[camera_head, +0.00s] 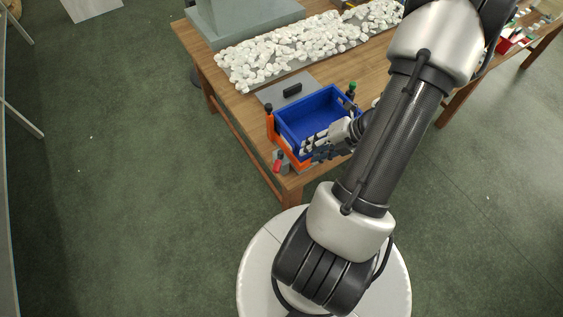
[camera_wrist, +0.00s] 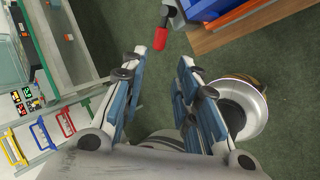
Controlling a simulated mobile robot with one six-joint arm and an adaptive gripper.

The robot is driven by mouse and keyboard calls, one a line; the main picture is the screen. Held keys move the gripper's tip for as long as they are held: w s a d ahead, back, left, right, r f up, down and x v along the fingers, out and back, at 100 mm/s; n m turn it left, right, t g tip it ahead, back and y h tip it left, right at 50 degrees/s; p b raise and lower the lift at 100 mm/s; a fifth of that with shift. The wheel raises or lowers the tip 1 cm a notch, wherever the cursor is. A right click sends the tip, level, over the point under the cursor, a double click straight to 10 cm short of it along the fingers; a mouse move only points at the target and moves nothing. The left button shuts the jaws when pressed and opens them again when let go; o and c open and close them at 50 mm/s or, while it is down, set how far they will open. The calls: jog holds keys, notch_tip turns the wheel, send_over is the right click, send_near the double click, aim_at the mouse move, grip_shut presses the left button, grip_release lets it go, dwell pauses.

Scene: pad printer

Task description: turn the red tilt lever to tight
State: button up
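The red tilt lever (camera_head: 278,166) shows at the front left corner of the wooden table, below the orange frame. In the wrist view the red lever (camera_wrist: 160,37) hangs at the top centre, with a dark rod running up to a grey bracket. My gripper (camera_wrist: 163,64) is open, with nothing between its fingers. The lever appears beyond the fingertips, apart from them, toward the left finger's side. In the head view my gripper (camera_head: 322,152) is in front of the blue bin, right of the lever, and partly hidden by my arm.
A blue bin (camera_head: 307,107) sits in an orange frame (camera_head: 271,127) on the wooden table (camera_head: 239,102). Black and green knobs stand beside it. White pieces (camera_head: 262,62) cover the table behind. Green floor is clear to the left. In the wrist view a round metal bowl-like object (camera_wrist: 257,108) lies right of the fingers.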

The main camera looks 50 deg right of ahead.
aim_at(279, 165)
jog(key=b+x, duration=0.6)
jog(key=x, duration=0.9)
jog(key=shift+a+f, duration=0.1)
grip_shut()
